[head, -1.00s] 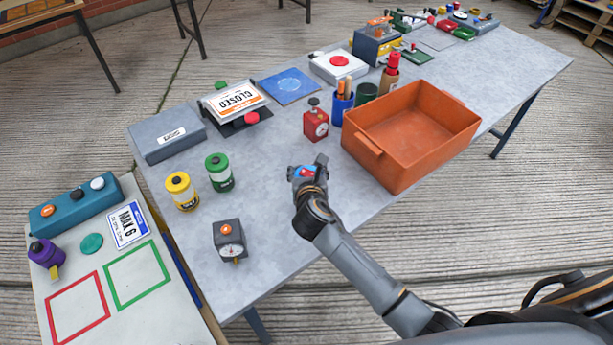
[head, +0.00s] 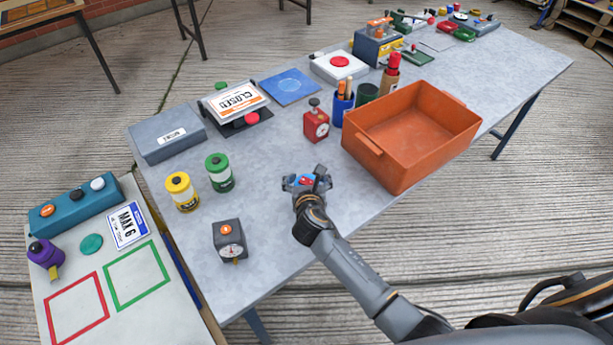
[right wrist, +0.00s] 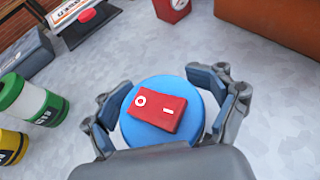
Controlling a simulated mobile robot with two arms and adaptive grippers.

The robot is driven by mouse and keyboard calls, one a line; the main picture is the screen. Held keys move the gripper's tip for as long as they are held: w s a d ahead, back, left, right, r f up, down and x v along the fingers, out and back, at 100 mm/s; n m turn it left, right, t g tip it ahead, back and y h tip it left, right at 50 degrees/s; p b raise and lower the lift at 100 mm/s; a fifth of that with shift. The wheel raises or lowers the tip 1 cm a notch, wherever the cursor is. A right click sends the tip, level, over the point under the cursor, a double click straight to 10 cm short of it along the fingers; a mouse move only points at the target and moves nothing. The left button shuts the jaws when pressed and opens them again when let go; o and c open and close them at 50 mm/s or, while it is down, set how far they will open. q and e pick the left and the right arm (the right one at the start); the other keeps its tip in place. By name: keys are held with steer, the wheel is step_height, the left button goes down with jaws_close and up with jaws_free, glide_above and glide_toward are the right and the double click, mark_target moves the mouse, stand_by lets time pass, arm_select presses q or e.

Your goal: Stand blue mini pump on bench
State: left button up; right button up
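The blue mini pump (right wrist: 160,142) shows from above in the right wrist view as a round blue body with a red block on top, marked with a white ring and a small white bar. In the head view only a little of the pump shows between the fingers. Its underside is hidden, so I cannot tell if it touches the grey bench (head: 275,240). My left gripper is not in view.
A red gauge box (head: 316,121) stands behind my gripper and an orange bin (head: 408,158) to its right. Green (head: 219,173) and yellow (head: 181,192) canisters and a dark dial box (head: 229,240) stand left. Bare bench surrounds my gripper.

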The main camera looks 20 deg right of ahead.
steer(key=shift+r, duration=0.1)
steer(key=v, duration=1.2)
